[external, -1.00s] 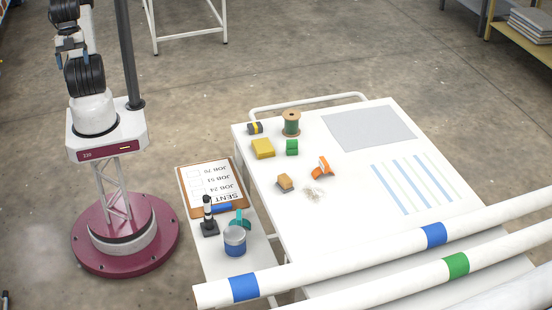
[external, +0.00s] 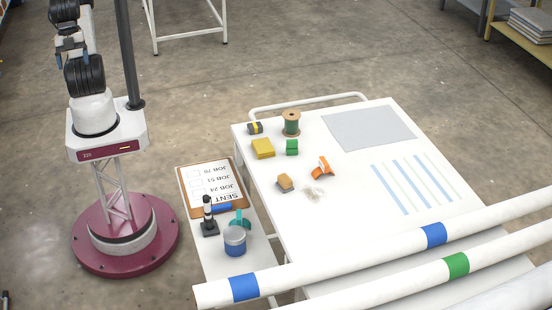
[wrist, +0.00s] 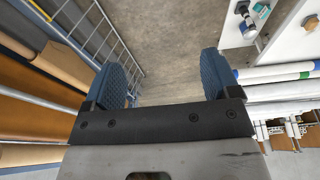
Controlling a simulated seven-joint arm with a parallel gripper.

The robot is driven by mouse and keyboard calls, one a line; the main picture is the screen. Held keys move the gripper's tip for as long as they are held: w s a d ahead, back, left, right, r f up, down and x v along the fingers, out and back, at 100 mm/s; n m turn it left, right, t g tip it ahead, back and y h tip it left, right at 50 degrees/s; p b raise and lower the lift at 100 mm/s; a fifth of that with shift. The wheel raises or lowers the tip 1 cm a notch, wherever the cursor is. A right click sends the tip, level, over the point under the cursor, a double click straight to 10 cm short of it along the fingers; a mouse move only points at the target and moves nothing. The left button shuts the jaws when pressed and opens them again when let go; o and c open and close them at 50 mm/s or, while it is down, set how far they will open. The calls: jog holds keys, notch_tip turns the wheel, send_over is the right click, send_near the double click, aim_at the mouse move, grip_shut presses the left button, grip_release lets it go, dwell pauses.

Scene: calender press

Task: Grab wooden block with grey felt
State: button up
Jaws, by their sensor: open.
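The wooden block with grey felt (external: 285,183) looks like a small tan block with a greyish lower layer. It lies on the white table (external: 345,225), left of the orange object and the pale scraps. My gripper (wrist: 165,75) shows in the wrist view with its two blue fingers wide apart and nothing between them. In the external view my arm is folded over its base at the upper left, well away from the block.
Near the block are an orange tool (external: 322,167), pale scraps (external: 313,195), a yellow block (external: 263,148), green blocks (external: 292,147) and a green spool (external: 291,123). A side shelf holds a clipboard (external: 195,180) and a blue tin (external: 235,241). Long white rolls (external: 345,265) cross the front.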

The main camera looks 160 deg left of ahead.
dwell(0.4)
jog(key=w+a+f+m+g+y, duration=0.2)
jog(key=w+a+f+m+y, duration=0.15)
jog(key=w+a, duration=0.95)
jog(key=w+a+f+m+g+y, duration=0.3)
jog(key=w+a+f+y, duration=0.2)
jog(key=w+a, duration=0.8)
jog(key=w+a+f+m+y, duration=0.1)
jog(key=w+a+f+m, duration=0.15)
jog(key=a+f, duration=0.35)
jog(key=w+a+f+m+y, duration=0.1)
jog(key=w+a+f, duration=0.25)
jog(key=a, duration=0.35)
jog(key=m+y, duration=0.3)
jog(key=m, duration=0.2)
send_near(283, 179)
jog(key=x, duration=0.3)
jog(key=shift+r, duration=0.1)
jog(key=shift+w+a, duration=0.1)
jog(key=shift+a, duration=0.05)
jog(key=shift+x, duration=1.35)
